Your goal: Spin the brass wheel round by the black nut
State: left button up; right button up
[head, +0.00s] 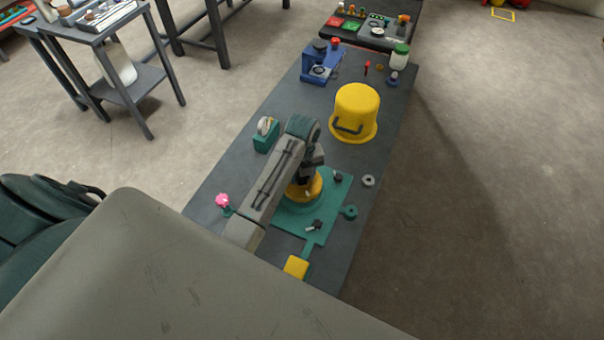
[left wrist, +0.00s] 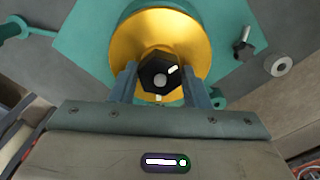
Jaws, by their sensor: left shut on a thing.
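The brass wheel (left wrist: 190,36) sits on a teal base plate (left wrist: 97,45) in the left wrist view. The black nut (left wrist: 161,75) is at the wheel's middle. My left gripper (left wrist: 163,82) is shut on the nut, with one finger on each side of it. In the head view, part of the brass wheel (head: 312,188) shows under my left gripper (head: 306,172), and the arm hides the rest. The teal plate (head: 333,209) lies on the dark bench. My right gripper is in neither view.
A yellow bucket-like cover (head: 356,108) stands farther up the bench (head: 230,160). A teal block (head: 266,138), a pink knob (head: 222,200) and a yellow block (head: 296,267) are near the arm. A grey ring (head: 368,180) lies right of the plate. Blue equipment (head: 318,68) stands at the far end.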

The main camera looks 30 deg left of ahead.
pick_arm(q)
jog(key=m, duration=0.5)
jog(key=o, duration=1)
